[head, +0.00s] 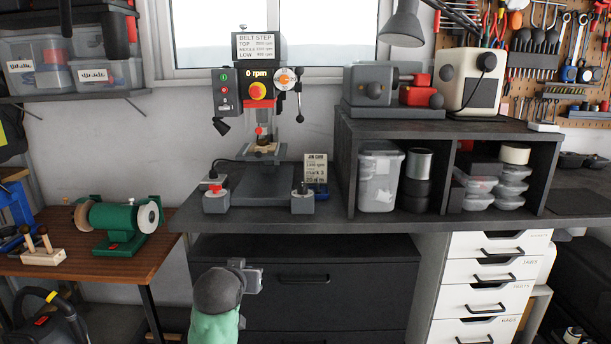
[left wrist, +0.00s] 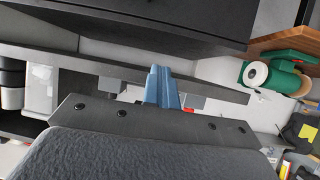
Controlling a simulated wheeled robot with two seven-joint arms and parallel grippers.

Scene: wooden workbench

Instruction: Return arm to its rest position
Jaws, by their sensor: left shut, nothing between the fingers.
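My left arm comes up from the bottom of the head view, green and dark grey, in front of the black drawers. My left gripper (head: 253,280) is at its end, below the front edge of the bench. In the left wrist view the blue fingers of the left gripper (left wrist: 162,88) are together with nothing between them. The gripper touches nothing that I can see. My right arm and gripper are in neither view.
A drill press (head: 260,100) stands on the dark workbench (head: 330,236), above black drawers (head: 320,285). A green bench grinder (head: 118,222) sits on the wooden table (head: 60,262) at left. White drawers (head: 485,300) stand at right. A shelf unit (head: 345,150) holds containers.

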